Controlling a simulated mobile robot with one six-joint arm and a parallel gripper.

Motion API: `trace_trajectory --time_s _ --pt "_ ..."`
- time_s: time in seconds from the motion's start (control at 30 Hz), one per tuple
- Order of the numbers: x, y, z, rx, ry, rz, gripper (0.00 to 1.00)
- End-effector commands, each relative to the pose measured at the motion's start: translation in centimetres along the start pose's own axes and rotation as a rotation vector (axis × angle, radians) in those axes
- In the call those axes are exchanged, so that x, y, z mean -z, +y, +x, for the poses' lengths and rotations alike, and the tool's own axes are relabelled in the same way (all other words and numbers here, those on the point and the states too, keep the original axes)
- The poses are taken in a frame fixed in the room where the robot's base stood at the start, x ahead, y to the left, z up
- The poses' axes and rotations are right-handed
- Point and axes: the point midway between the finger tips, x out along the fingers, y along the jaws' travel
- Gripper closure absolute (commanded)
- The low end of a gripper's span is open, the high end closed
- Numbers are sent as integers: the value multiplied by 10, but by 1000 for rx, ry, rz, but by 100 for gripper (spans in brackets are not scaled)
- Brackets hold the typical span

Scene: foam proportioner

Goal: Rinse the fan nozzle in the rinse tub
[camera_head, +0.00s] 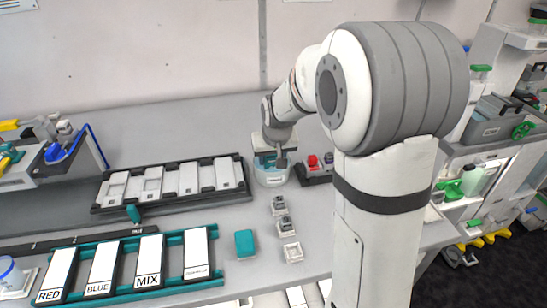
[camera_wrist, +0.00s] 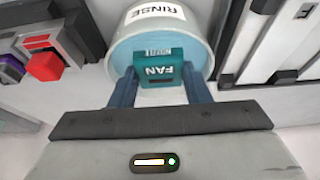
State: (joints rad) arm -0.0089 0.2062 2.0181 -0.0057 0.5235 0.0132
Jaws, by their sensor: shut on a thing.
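The rinse tub (camera_wrist: 188,40) is a pale round tub with a white RINSE label. It also stands on the bench in the head view (camera_head: 271,179), below the end of my arm. The fan nozzle (camera_wrist: 172,74) is a teal block lettered FAN. My gripper (camera_wrist: 161,80) is shut on it, with one blue finger on each side. In the wrist view the nozzle overlaps the tub's opening; I cannot tell how deep it sits. In the head view my wrist hides most of the nozzle.
A red button block (camera_head: 314,164) stands close right of the tub. A black rack with white panels (camera_head: 172,184) lies to the left. Several small grey fittings (camera_head: 284,226) and a teal block (camera_head: 244,243) sit in front. Labelled RED, BLUE and MIX panels (camera_head: 149,262) lie front left.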

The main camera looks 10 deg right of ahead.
Motion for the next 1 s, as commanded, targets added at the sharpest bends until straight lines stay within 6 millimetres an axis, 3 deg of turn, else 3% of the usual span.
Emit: trace_trajectory --time_s 0.7,1.0 --pt "30 0 -71 0 2 0 79" --pt "31 0 -75 0 -1 0 79"
